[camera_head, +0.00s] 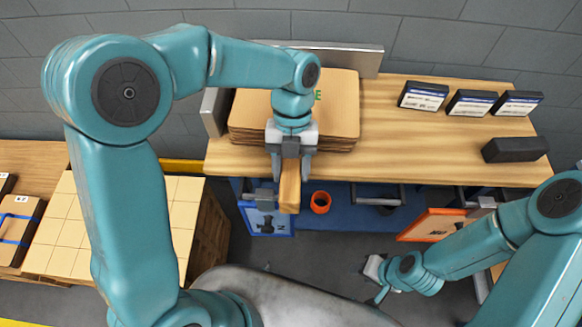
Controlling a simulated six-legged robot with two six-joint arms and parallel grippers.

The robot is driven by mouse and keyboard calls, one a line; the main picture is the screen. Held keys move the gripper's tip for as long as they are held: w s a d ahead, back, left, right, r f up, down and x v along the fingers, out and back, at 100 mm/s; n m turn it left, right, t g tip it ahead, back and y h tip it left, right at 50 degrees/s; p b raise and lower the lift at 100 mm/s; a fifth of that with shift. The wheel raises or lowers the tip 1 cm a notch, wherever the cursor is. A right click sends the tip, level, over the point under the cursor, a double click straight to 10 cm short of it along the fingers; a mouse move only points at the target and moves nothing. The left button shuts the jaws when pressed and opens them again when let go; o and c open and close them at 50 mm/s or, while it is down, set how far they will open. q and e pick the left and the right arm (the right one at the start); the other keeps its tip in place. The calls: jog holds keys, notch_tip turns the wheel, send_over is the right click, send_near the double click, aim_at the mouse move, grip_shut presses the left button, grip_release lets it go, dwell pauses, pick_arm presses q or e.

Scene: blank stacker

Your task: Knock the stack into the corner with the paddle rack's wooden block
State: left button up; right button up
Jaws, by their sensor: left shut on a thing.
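The stack of brown cardboard blanks (342,105) lies on the wooden bench (405,150), near the bench's left end. A metal fence (350,57) runs behind it and a metal plate (213,110) stands at its left, forming a corner. My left gripper (290,172) is shut on the wooden block (290,190), at the front edge of the stack. The block hangs down past the bench's front edge. I cannot tell whether it touches the stack. My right gripper (376,278) is low at the right, over the floor, with its fingers hard to make out.
Several black, labelled boxes (470,103) and a dark block (515,150) lie on the bench's right part. An orange ring (320,202) and an orange-framed panel (432,225) are below the front edge. A pallet of tan boxes (178,215) stands left. The bench middle is clear.

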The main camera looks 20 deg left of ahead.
pick_arm(q)
jog(key=shift+w+a+p, duration=0.2)
jog(key=shift+w+p, duration=0.15)
jog(key=shift+w, duration=0.55)
jog(key=shift+w+r, duration=0.1)
jog(key=shift+w+a+p, duration=0.3)
jog(key=shift+w+p, duration=0.2)
jog(key=shift+w, duration=0.4)
jog(key=shift+w+a+p, duration=0.25)
jog(key=shift+w+p, duration=0.2)
jog(key=shift+w, duration=0.4)
jog(key=shift+s, duration=0.15)
